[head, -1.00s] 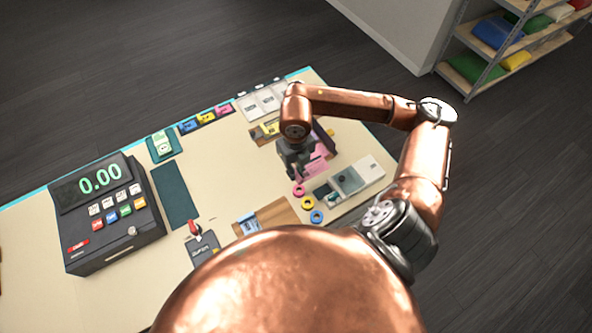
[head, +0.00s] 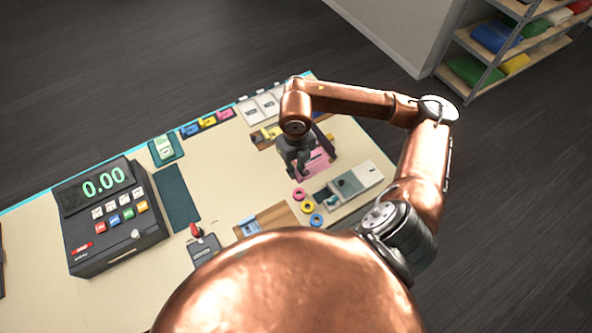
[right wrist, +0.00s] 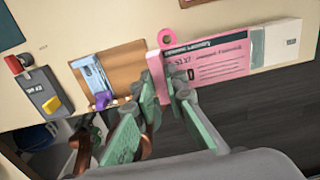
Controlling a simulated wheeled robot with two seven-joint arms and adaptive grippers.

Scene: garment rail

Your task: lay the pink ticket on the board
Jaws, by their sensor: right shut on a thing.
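My right gripper (head: 303,172) points down over the right part of the table. It is shut on the pink ticket (head: 318,167), which is partly hidden by the gripper. In the right wrist view the printed pink ticket (right wrist: 215,62) extends to the right from the fingers (right wrist: 163,92). I cannot tell its height above the table. A brown board (head: 281,214) with a blue ticket on it lies nearer the front; the same board (right wrist: 127,57) is left of the ticket in the right wrist view. Another brown board (head: 258,143) with a yellow ticket lies behind the gripper. My left gripper is not in view.
Pink, yellow and blue rings (head: 308,207) lie between the front board and a grey-white device (head: 368,174). A black register (head: 110,220) stands at left. A dark green mat (head: 177,198) and a red-topped stamp (head: 196,231) lie mid-table. The table's right edge is close.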

